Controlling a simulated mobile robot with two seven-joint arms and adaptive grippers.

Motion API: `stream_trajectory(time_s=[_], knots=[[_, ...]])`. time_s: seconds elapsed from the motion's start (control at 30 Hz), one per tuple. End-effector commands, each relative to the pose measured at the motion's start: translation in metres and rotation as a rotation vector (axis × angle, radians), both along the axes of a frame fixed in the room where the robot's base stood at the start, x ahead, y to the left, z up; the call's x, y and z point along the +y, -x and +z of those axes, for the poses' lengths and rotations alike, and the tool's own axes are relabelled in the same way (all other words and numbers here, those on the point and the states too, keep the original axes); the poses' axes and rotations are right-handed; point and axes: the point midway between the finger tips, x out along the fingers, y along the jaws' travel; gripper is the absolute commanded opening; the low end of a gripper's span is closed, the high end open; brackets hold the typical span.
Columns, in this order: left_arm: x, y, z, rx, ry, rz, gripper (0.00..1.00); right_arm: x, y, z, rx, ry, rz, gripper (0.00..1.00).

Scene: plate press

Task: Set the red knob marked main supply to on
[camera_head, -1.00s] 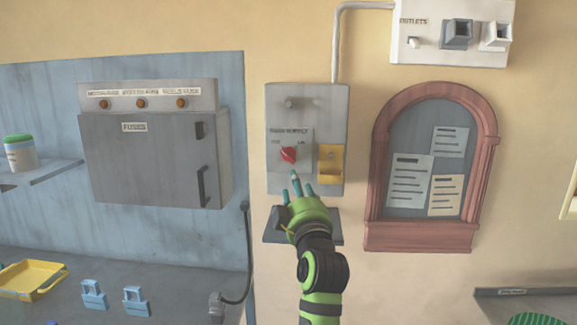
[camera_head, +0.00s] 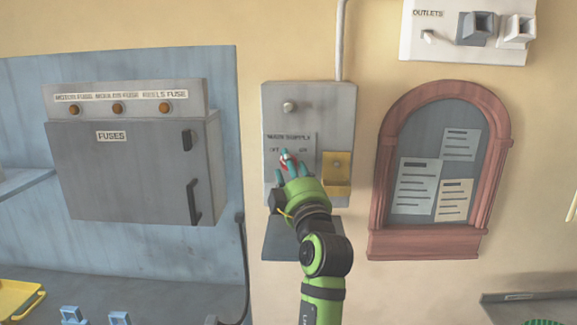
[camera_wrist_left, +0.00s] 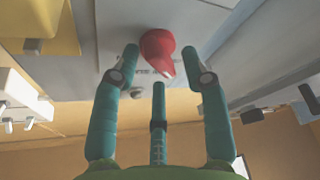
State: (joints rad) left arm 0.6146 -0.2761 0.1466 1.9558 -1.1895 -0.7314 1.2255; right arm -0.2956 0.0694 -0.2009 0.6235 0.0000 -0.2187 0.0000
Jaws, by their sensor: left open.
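The red knob (camera_head: 286,155) sits on the grey main supply box (camera_head: 310,107), under the "main supply" label, with "off" at its left and "on" at its right. My left gripper (camera_head: 285,168) is in front of the box, its fingers covering much of the knob. In the left wrist view the red knob (camera_wrist_left: 158,50) lies ahead between the spread fingertips of the left gripper (camera_wrist_left: 160,64). Gaps show on both sides of it, so the fingers are open. Which mark the knob points to cannot be told. My right gripper is not in view.
A yellow part (camera_head: 337,170) sits right of the knob on the box, and a grey shelf (camera_head: 280,240) juts out below. The fuse cabinet (camera_head: 135,165) is at left, the notice board (camera_head: 425,190) at right, and the outlets panel (camera_head: 450,50) above right.

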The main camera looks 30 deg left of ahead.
Motion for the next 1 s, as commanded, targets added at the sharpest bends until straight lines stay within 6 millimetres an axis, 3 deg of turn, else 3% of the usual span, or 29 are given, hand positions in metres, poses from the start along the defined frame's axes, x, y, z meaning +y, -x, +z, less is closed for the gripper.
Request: stream_trajectory(time_s=[0.1, 0.2, 0.67, 1.0], knots=[[-0.0001, -0.0001, -0.0004, 0.001, 0.000, -0.001, 0.41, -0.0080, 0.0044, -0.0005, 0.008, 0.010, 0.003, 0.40], [-0.0001, -0.0001, -0.0004, 0.001, 0.000, -0.001, 0.01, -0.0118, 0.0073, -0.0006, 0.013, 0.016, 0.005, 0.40], [0.0000, -0.0001, -0.0003, 0.019, -0.034, -0.002, 0.00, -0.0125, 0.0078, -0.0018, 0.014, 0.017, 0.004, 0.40], [0.0005, 0.0005, -0.0002, 0.133, -0.227, 0.000, 0.00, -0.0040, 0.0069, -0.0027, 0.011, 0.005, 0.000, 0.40]])
